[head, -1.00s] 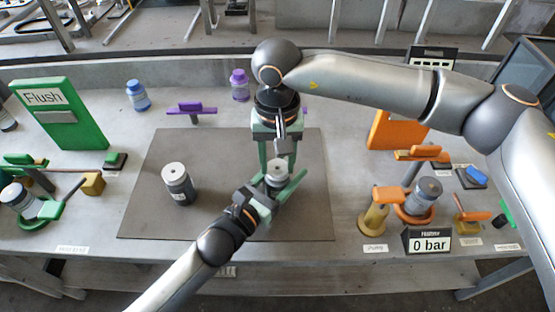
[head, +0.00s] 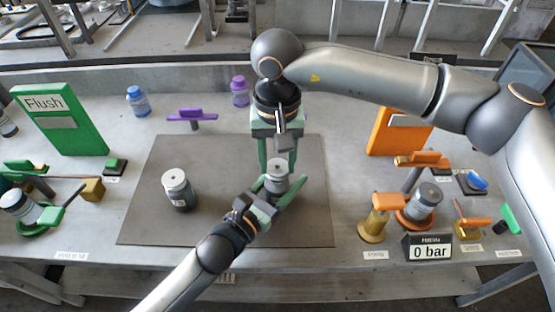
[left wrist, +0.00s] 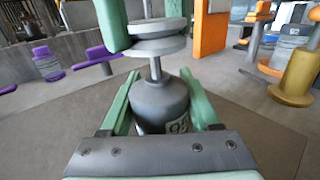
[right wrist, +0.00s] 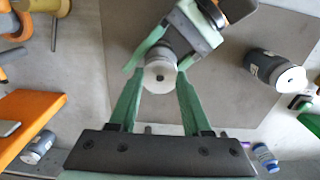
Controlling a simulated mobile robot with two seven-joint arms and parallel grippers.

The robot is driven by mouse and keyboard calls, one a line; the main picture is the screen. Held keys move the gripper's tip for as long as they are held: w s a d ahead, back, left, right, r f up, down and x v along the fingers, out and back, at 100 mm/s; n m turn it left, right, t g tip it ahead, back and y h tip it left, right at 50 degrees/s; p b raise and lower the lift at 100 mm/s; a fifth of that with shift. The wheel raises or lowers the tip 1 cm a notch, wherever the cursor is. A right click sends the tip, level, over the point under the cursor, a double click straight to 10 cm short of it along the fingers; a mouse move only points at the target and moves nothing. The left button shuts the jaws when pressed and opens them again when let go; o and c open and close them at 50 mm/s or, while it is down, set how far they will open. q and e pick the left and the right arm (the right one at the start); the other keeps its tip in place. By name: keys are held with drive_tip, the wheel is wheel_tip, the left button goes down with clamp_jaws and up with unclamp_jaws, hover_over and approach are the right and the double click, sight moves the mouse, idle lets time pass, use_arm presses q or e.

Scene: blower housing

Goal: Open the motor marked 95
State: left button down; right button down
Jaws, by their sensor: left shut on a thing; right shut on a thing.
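My right gripper (head: 278,160) reaches down from above, shut on the pale round cap (right wrist: 160,77). In the left wrist view the cap's stacked discs (left wrist: 158,38) sit above the body, with a thin shaft between them. I cannot tell whether the cap is loose.
A second motor (head: 180,190) with a pale cap stands left on the mat. The green Flush panel (head: 60,118) and green fixture are at left. An orange panel (head: 398,133), orange fixture and 0 bar display (head: 428,247) are at right. Purple and blue bottles stand behind.

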drive_tip(key=shift+r, duration=2)
use_arm(q)
drive_tip(key=shift+c, duration=0.2)
unclamp_jaws()
